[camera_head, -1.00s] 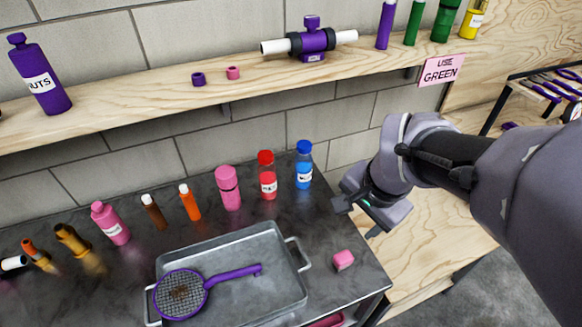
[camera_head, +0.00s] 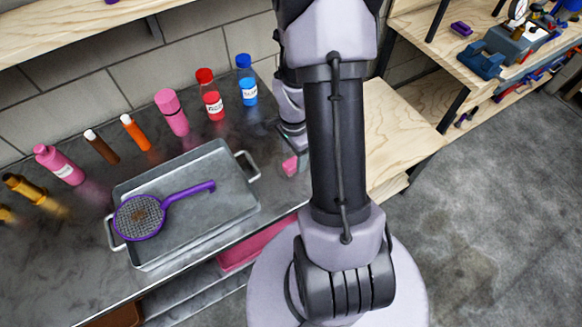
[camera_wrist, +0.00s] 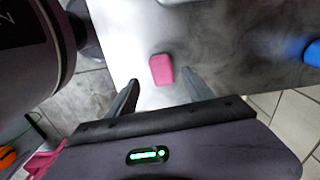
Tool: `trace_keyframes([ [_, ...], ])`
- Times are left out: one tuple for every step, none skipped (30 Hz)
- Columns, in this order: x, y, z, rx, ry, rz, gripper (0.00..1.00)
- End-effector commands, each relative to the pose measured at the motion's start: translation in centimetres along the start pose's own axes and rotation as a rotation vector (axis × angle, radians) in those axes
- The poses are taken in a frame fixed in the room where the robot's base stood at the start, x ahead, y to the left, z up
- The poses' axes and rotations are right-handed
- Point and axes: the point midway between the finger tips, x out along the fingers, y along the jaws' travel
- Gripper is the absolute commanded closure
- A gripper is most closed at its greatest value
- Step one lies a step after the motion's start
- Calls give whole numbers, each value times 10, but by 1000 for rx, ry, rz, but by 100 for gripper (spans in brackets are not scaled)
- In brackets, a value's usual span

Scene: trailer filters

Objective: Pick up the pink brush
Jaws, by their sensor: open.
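A small pink block (camera_head: 290,166) lies on the dark worktop near its right corner, to the right of the metal tray. I see no bristles, so I cannot tell for sure that it is the brush. In the wrist view the pink block (camera_wrist: 161,69) shows just beyond and between the two fingertips of my gripper (camera_wrist: 160,77). The fingers are apart and empty, and do not visibly touch it. In the head view my arm hides most of the gripper and partly covers the block.
A grey metal tray (camera_head: 228,205) holds a purple-handled strainer (camera_head: 140,217). Behind it stand a pink bottle (camera_head: 172,112), a red bottle (camera_head: 210,95) and a blue bottle (camera_head: 246,80). A wooden surface (camera_head: 400,125) is at right. Worktop around the block is mostly clear.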

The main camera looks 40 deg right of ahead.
Motion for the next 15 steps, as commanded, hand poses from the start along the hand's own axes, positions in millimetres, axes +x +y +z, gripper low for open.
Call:
trace_keyframes([
  [7, 0, 0, 0, -1, 1, 40],
  [12, -1, 0, 0, -1, 2, 40],
  [20, -2, 0, 0, -1, 2, 40],
  [26, -2, 0, -1, -1, 3, 40],
  [33, -4, 0, -1, -1, 2, 40],
  [42, -3, 0, -1, -1, 3, 40],
  [46, -3, 0, -1, -1, 2, 40],
  [50, -4, 0, -1, -1, 1, 40],
  [51, -4, 0, -1, -1, 1, 40],
  [51, -4, 0, 0, 0, 1, 40],
  [50, -4, 0, 0, 0, 0, 40],
  [49, -4, 0, 0, 0, 0, 40],
  [49, -4, 0, -1, 0, 0, 40],
  [48, -4, 0, -1, 0, 0, 40],
  [48, -4, 0, -1, 0, 0, 48],
])
